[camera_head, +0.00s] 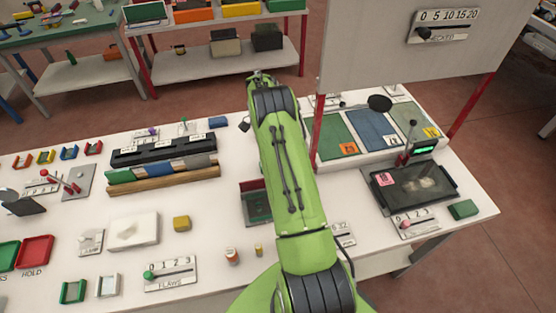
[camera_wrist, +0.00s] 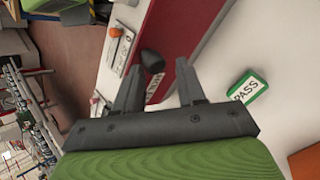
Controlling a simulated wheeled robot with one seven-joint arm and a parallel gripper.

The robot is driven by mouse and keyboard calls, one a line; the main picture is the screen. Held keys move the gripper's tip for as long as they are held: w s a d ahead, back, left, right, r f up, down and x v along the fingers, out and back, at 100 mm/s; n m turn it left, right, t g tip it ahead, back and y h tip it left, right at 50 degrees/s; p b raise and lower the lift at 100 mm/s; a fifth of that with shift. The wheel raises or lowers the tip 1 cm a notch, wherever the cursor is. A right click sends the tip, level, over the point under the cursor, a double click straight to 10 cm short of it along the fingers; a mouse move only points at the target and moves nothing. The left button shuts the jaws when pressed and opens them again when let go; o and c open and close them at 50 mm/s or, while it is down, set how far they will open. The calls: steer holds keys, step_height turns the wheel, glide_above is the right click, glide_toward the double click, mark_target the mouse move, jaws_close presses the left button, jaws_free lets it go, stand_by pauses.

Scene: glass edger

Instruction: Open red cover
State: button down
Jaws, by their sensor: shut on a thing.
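The red cover (camera_wrist: 190,30) crosses the upper middle of the wrist view as a tilted red panel with a pale edge. A black knob (camera_wrist: 152,61) shows against it, between the fingertips of my gripper (camera_wrist: 161,70). My gripper is shut on the knob, its fingers held apart by the knob's width; the exact contact is hard to see. In the head view, a strip of the dark red cover (camera_head: 252,186) shows left of my green arm, beside a dark green panel (camera_head: 258,208). My arm hides the rest of the cover, and my fingertips are not clear there.
A black rack (camera_head: 165,150) stands left of my arm. A yellow block (camera_head: 182,223) and an orange-capped jar (camera_head: 232,256) sit nearer. A red-posted board (camera_head: 400,50) and coloured pads (camera_head: 372,135) are at right. A green PASS block (camera_wrist: 246,90) lies beside my gripper.

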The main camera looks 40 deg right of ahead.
steer(key=shift+w+a+f, duration=0.15)
steer(key=shift+w+f, duration=0.05)
steer(key=shift+f, duration=0.5)
steer(key=c, duration=0.9)
jaws_free()
steer(key=shift+w, duration=0.1)
steer(key=shift+c, duration=0.2)
steer(key=shift+o, duration=0.2)
steer(key=shift+w+f, duration=0.15)
steer(key=shift+w, duration=0.2)
steer(key=shift+s, duration=0.2)
steer(key=shift+c, duration=0.2)
steer(key=shift+r, duration=0.2)
